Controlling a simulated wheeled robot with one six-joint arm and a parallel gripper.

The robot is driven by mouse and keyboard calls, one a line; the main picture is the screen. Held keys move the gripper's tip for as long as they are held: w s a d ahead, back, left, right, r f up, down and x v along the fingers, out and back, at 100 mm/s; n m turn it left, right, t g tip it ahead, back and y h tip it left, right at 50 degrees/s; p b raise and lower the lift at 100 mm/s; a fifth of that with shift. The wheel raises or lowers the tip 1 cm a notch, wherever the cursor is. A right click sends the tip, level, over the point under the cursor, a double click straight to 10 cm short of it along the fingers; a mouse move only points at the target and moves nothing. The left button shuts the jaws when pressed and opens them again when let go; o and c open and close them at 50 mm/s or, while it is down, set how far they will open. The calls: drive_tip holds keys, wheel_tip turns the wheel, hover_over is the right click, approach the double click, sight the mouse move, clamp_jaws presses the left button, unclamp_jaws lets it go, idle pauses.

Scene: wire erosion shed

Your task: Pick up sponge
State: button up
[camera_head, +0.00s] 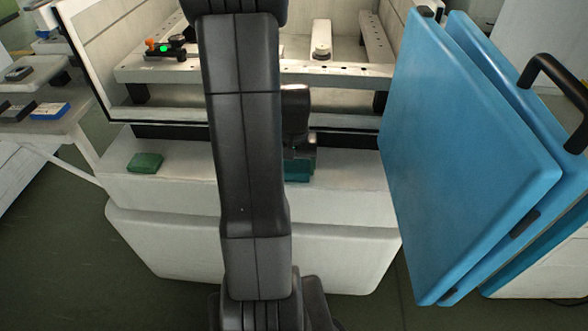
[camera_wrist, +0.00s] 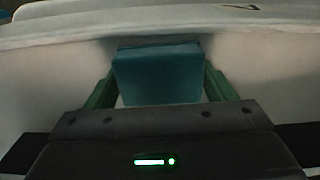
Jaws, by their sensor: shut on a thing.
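A teal block-shaped sponge (camera_wrist: 157,76) sits between the two green fingers of my gripper (camera_wrist: 160,88) in the wrist view. The fingers are shut on its left and right sides. In the head view, the teal sponge (camera_head: 298,172) shows just below the dark gripper, at the white ledge (camera_head: 350,180) in front of the machine. I cannot tell whether it still touches the ledge. My arm hides part of the ledge and machine.
A dark green block (camera_head: 145,162) lies on the ledge to the left. Open blue doors (camera_head: 470,150) stand close on the right. The machine's bed (camera_head: 340,72) is behind the ledge. A side table (camera_head: 55,122) at far left holds small items, including a blue box (camera_head: 50,110).

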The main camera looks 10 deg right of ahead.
sight(294, 165)
wheel_tip(294, 165, up, 10)
drive_tip(key=shift+p, duration=0.8)
drive_tip(key=o, duration=0.4)
drive_tip(key=c, duration=0.3)
